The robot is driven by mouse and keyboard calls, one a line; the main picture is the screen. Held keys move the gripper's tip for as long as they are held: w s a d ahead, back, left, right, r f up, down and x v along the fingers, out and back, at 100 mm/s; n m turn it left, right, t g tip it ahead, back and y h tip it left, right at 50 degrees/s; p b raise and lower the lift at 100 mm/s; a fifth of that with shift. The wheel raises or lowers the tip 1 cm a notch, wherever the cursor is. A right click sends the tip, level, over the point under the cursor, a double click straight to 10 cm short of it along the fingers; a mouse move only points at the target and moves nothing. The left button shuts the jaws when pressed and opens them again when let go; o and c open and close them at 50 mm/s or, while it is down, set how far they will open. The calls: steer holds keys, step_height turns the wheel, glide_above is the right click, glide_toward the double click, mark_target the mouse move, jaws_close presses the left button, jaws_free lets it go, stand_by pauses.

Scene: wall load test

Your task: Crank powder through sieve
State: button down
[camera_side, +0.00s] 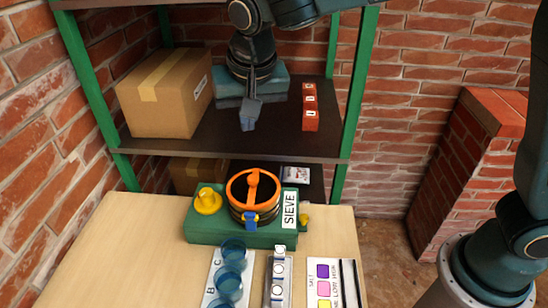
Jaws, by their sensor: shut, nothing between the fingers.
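The sieve (252,191) has an orange rim with an orange crank across its top, and stands on a green base (216,229) labelled SIEVE at the back of the wooden table. A yellow knob-like part (208,200) is on the base to its left. A blue and yellow part sits at the sieve's front. No powder can be made out inside the dark drum. My gripper (248,122) points down in front of the shelf, above the sieve in the picture and apart from it. Its fingers are shut and empty.
Clear blue cups (232,254) in a labelled rack, a grey strip (278,284) and a colour-labelled card (330,284) lie in front. The table's left side (120,255) is clear.

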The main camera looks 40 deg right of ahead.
steer(key=s+d+r, duration=0.2)
steer(key=d+r, duration=0.1)
steer(key=d, duration=0.2)
steer(key=shift+s+d+n, duration=0.3)
steer(key=shift+s, duration=0.05)
steer(key=c, duration=1.6)
jaws_free()
steer(key=shift+f, duration=0.1)
steer(key=o, duration=0.3)
steer(key=shift+w+a+f+n, duration=0.1)
steer(key=shift+w+n, duration=0.1)
steer(key=shift+n, duration=0.1)
steer(key=shift+o, duration=1.2)
steer(key=shift+w+a+f+n+y, duration=0.15)
steer(key=shift+w+f+n+y, duration=0.1)
steer(key=shift+n+y, duration=0.05)
steer(key=n+g+y, duration=0.1)
steer(key=n+y, duration=0.4)
steer(key=n, duration=1)
glide_toward(206, 192)
steer(key=shift+d+r, duration=0.7)
steer(key=shift+r, duration=1.8)
steer(key=shift+s, duration=0.4)
steer(key=shift+a+f+h, duration=0.1)
steer(key=shift+f+h, duration=0.05)
steer(key=shift+h, duration=0.15)
steer(key=x, duration=1.3)
steer(key=shift+s+a+f, duration=0.1)
steer(key=shift+f, duration=0.15)
